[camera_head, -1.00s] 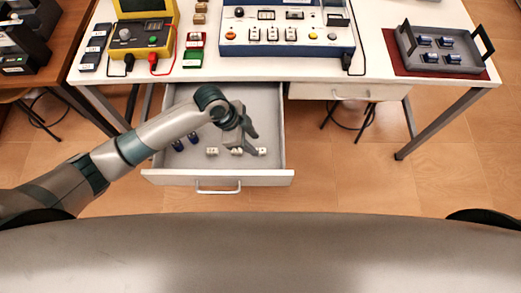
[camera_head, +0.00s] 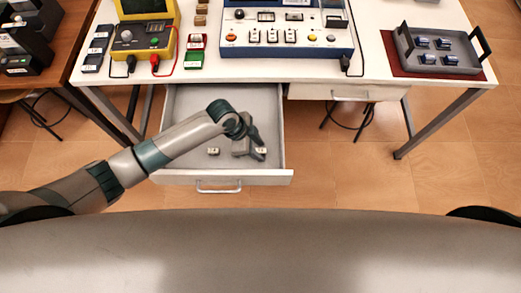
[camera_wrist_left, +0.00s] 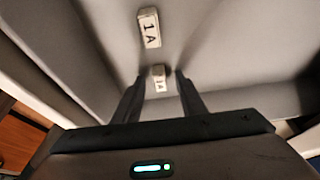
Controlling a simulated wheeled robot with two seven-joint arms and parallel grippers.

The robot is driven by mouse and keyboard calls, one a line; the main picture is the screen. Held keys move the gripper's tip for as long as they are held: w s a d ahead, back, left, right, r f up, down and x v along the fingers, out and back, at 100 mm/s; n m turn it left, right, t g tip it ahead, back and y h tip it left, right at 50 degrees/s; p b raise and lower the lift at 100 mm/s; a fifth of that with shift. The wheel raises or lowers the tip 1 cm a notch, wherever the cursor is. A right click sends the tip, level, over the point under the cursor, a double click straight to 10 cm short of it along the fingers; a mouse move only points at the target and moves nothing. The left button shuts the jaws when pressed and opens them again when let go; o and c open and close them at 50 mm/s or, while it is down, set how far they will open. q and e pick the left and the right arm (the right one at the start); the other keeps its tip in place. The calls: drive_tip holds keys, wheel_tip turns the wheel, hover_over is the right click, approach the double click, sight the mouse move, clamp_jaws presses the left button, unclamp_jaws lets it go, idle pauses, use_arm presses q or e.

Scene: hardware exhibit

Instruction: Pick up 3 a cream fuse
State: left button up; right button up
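The grey drawer (camera_head: 270,110) stands open below the white table. One cream fuse (camera_head: 213,151) lies in it left of my left gripper (camera_head: 251,151). Another cream fuse (camera_head: 261,151) shows at the gripper's right finger, partly covered. The spot between them is hidden by the gripper. In the left wrist view my left gripper (camera_wrist_left: 159,78) is open, with a cream fuse marked 1A (camera_wrist_left: 158,78) between its fingertips and a gap on each side. A second 1A fuse (camera_wrist_left: 149,28) lies beyond it. My right gripper is not in view.
The drawer front (camera_head: 222,178) with its handle is nearest me. The table (camera_head: 230,70) edge overhangs the drawer's back. On the table are a yellow meter (camera_head: 143,38), a blue-and-white panel (camera_head: 285,40) and a grey tray (camera_head: 437,58) with blue parts.

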sight(258, 150)
use_arm(q)
clamp_jaws()
drive_tip(key=shift+r, duration=0.1)
wheel_tip(258, 150, up, 10)
drive_tip(key=b, duration=0.2)
idle(0.6)
idle(0.3)
